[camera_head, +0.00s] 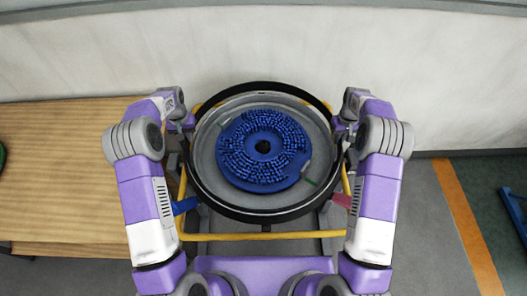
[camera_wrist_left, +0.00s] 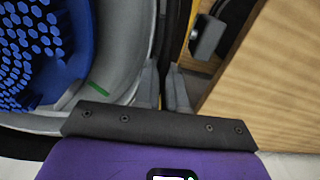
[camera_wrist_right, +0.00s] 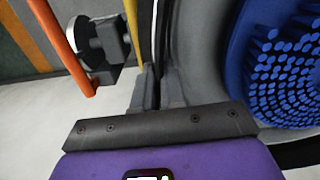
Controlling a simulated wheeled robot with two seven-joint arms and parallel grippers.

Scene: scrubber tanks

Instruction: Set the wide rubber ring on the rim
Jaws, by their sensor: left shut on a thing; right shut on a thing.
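The wide black rubber ring (camera_head: 262,216) lies level around the top of the round grey tank (camera_head: 206,150). I cannot tell whether it rests on the rim or is held just above it. A blue bristled brush disc (camera_head: 240,168) is inside the tank. My left gripper (camera_head: 186,128) is shut on the ring's left side, and its fingers (camera_wrist_left: 163,82) pinch the dark band in the left wrist view. My right gripper (camera_head: 344,130) is shut on the ring's right side; its fingers (camera_wrist_right: 150,86) show in the right wrist view.
A yellow frame (camera_head: 250,236) surrounds the tank, with a blue lever (camera_head: 185,205) and a red lever (camera_head: 342,200) at its sides. A wooden table (camera_head: 60,185) stands close on the left. A pale wall is behind.

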